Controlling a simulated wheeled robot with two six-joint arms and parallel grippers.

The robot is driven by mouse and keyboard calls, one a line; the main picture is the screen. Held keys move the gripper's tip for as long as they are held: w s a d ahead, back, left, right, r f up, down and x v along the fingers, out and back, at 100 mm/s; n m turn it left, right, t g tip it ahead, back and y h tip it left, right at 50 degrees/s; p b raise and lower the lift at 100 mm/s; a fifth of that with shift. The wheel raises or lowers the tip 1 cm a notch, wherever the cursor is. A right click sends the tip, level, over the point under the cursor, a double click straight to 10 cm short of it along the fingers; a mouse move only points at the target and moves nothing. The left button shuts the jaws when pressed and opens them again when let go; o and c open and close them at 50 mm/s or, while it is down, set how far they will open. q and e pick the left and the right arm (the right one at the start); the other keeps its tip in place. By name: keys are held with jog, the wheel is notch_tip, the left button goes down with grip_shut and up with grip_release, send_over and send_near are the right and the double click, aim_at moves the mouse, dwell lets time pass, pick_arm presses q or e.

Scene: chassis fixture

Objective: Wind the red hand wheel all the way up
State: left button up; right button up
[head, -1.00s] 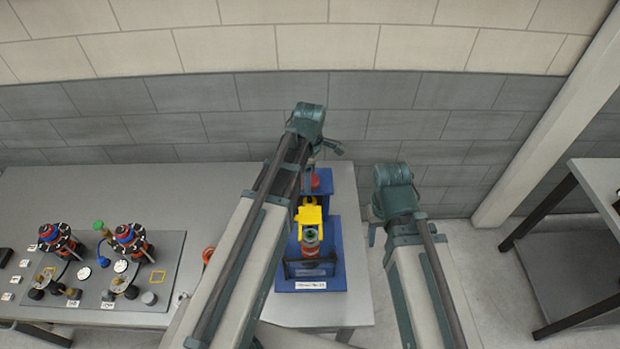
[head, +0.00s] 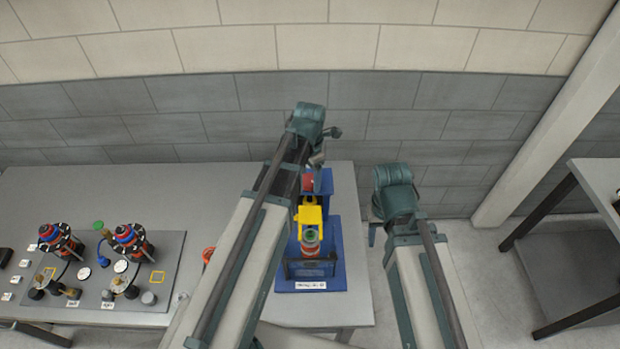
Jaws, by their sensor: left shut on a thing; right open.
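The red hand wheel (head: 308,183) shows only in part, at the back of the blue fixture (head: 335,235), partly hidden by my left arm. My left gripper (head: 316,160) is at the wheel and shut on it; the fingertips are small and the contact is hard to see. A yellow block (head: 311,216) stands on the fixture in front of the wheel, above a red and pale banded cylinder (head: 311,246). My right gripper (head: 373,232) is open and empty, right of the fixture, mostly hidden behind its own arm.
The fixture stands on a grey table (head: 130,190), near its right edge. A grey board (head: 150,310) with several small parts lies at the left. A red-orange ring (head: 208,254) shows beside my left arm. Another table (head: 600,185) stands far right, with free floor between.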

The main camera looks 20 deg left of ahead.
pick_arm(q)
jog(key=shift+n, duration=1.1)
jog(key=shift+n, duration=1.8)
jog(key=o, duration=1.3)
jog(key=shift+m, duration=0.3)
